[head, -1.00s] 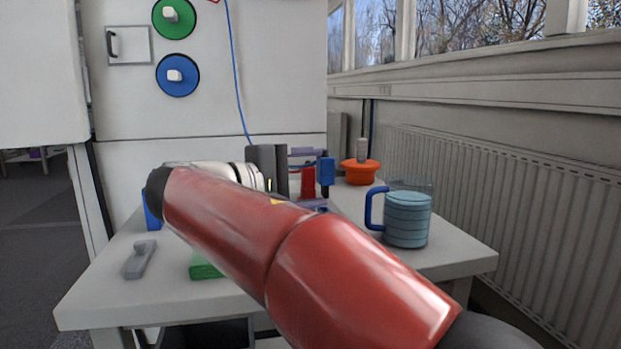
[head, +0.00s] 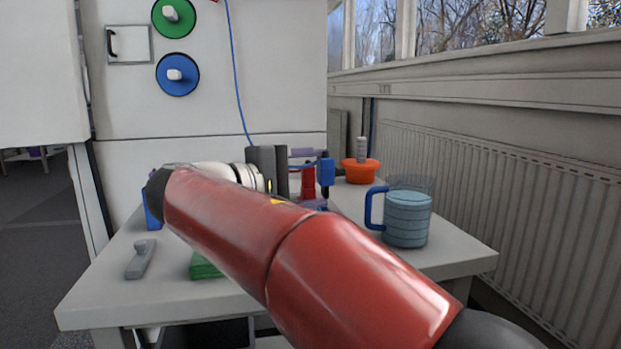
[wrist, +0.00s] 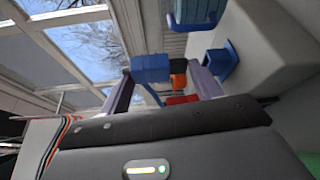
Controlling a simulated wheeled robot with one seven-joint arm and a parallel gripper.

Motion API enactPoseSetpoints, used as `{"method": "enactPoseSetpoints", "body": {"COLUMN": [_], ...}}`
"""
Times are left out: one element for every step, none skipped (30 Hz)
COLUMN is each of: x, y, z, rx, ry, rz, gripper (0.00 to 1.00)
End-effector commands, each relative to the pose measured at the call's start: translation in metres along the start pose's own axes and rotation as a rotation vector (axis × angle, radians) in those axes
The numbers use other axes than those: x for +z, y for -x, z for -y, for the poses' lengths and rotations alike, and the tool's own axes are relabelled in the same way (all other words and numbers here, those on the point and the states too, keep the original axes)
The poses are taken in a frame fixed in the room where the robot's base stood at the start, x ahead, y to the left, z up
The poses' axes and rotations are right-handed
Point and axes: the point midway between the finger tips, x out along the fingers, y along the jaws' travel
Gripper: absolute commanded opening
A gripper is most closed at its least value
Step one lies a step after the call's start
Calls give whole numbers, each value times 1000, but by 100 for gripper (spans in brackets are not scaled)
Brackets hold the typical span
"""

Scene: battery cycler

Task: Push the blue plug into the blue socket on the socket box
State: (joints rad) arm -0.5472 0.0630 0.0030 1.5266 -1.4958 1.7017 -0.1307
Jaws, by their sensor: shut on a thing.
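My gripper (head: 312,179) is over the table, its purple fingers apart around a held thing. The blue plug (head: 326,171) is a blue block at the fingertips, with a thin blue cable running to it. In the wrist view the plug (wrist: 151,68) shows beside the left finger of my gripper (wrist: 163,88). A red piece (head: 308,183) shows between the fingers; whether it belongs to the plug I cannot tell. Another blue block (wrist: 221,62) lies beyond the right finger in the wrist view. I cannot make out for certain which thing is the socket box or its blue socket.
A grey tool (head: 140,260) and green block (head: 206,266) lie in front. A white panel (head: 270,70) rises behind, bearing round green and blue discs.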

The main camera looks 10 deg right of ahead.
Motion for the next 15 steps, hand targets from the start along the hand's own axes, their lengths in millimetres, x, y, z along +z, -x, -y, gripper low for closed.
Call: {"method": "enactPoseSetpoints", "body": {"x": [0,0,0,0,0,0,0,0,-1,-1,-1,-1,-1,-1,-1], "y": [0,0,0,0,0,0,0,0,0,0,0,0,0,0,0], "z": [1,1,2,2,3,3,3,4,4,5,5,5,6,6,7], "rx": [0,0,0,0,0,0,0,0,0,0,0,0,0,0,0], "ry": [0,0,0,0,0,0,0,0,0,0,0,0,-1,0,-1], "rz": [0,0,0,0,0,0,0,0,0,0,0,0,0,0,0], "gripper": [44,44,44,44,44,44,44,44,44,44,44,44,44,44,44]}}
